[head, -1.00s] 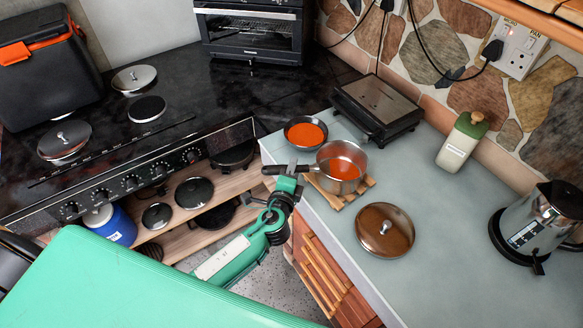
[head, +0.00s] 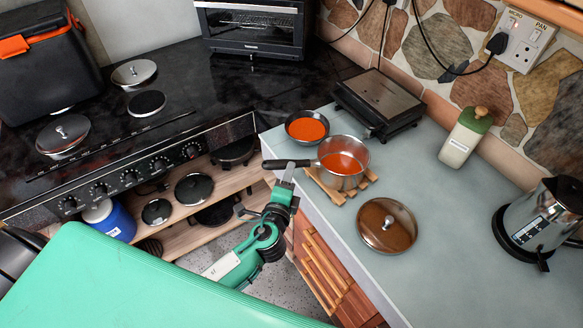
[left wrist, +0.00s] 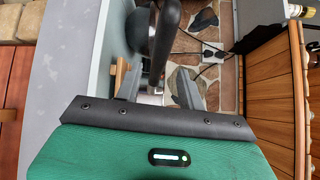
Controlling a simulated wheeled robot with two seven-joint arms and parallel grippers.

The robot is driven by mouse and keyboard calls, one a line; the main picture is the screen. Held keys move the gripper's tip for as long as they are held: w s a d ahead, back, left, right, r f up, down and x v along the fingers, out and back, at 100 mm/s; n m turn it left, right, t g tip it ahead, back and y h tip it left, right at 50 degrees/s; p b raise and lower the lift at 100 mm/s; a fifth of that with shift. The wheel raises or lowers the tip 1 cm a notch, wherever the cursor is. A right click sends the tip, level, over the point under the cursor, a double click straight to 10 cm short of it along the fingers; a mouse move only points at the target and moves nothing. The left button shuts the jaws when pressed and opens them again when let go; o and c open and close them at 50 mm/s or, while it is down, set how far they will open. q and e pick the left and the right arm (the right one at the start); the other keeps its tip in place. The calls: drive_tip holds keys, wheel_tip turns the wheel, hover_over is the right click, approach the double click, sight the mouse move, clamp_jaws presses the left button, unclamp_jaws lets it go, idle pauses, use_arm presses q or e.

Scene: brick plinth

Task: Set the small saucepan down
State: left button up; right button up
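The small steel saucepan (head: 343,165) holds orange-red liquid and sits upright on a slatted wooden trivet (head: 327,190) near the counter's left edge. Its black handle (head: 287,164) points left, out over the edge. My left gripper (head: 285,174) is just below the handle. In the left wrist view, the fingers of my left gripper (left wrist: 156,85) are spread apart, with the dark handle (left wrist: 160,45) beyond and between them and gaps at its sides. My right gripper is in neither view.
A dark bowl of orange-red liquid (head: 307,128) stands behind the saucepan, and a round lid (head: 386,226) lies in front. A grill (head: 379,104), a bottle (head: 465,137) and a kettle (head: 541,225) stand farther off. The counter's front middle is clear.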

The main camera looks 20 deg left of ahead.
use_arm(q)
drive_tip(key=s+b, duration=0.1)
drive_tip(key=s, duration=0.5)
drive_tip(key=shift+s+d+r+b, duration=0.25)
drive_tip(key=shift+d+r+b, duration=0.05)
drive_tip(key=shift+d+b, duration=0.1)
drive_tip(key=shift+f, duration=0.1)
drive_tip(key=s+a+f+n+g, duration=0.2)
drive_tip(key=s+f+g, duration=0.1)
drive_tip(key=f, duration=0.9)
drive_tip(key=s+a+f+n+g+h, duration=0.1)
drive_tip(key=s+f+n+g, duration=0.15)
drive_tip(key=f, duration=1.05)
drive_tip(key=s+a+f+n+g, duration=0.1)
drive_tip(key=s+a+f+g, duration=0.15)
drive_tip(key=f, duration=0.95)
drive_tip(key=s+a+f+n+g, duration=0.1)
drive_tip(key=s+f+n+g, duration=0.1)
drive_tip(key=s+f, duration=0.5)
drive_tip(key=s+a+f+n+g, duration=0.1)
drive_tip(key=s+f+n+g, duration=0.2)
drive_tip(key=s, duration=1)
drive_tip(key=s+a+f+n+g+h, duration=0.1)
drive_tip(key=s+f+n+g, duration=0.2)
drive_tip(key=s+f, duration=0.7)
drive_tip(key=shift+s+a+f+n, duration=0.2)
drive_tip(key=shift+s+f+n, duration=0.15)
drive_tip(key=shift+n, duration=0.9)
